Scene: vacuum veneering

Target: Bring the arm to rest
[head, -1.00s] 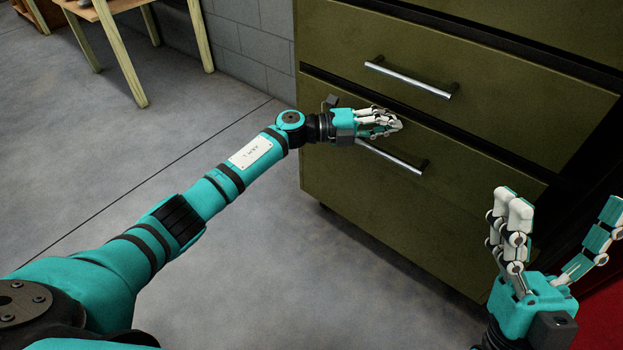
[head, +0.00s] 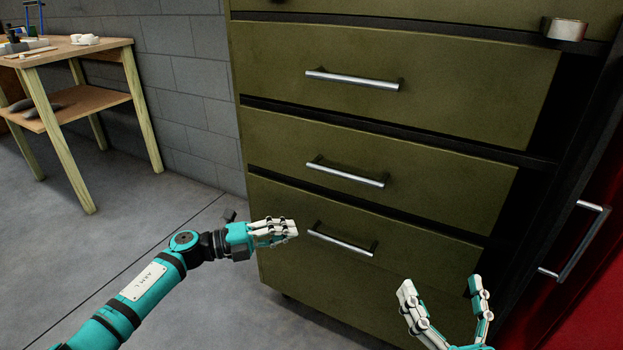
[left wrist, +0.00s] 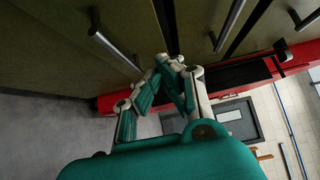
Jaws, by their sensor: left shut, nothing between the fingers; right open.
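My left arm (head: 150,283) reaches in from the lower left in the head view. My left gripper (head: 296,228) is shut and empty, its fingertips just left of the lowest drawer handle (head: 342,240) of an olive drawer cabinet (head: 340,130). I cannot tell whether it touches the cabinet front. In the left wrist view the left gripper's fingertips (left wrist: 170,62) meet with nothing between them. My right gripper (head: 442,285) is open and empty at the bottom right, in front of the cabinet, fingers pointing up.
The cabinet's visible drawers look closed. A red cabinet (head: 590,260) with a metal handle stands at the right. A wooden table (head: 90,50) with small items stands at the back left by a grey block wall (head: 190,90). The floor (head: 50,250) at left is clear.

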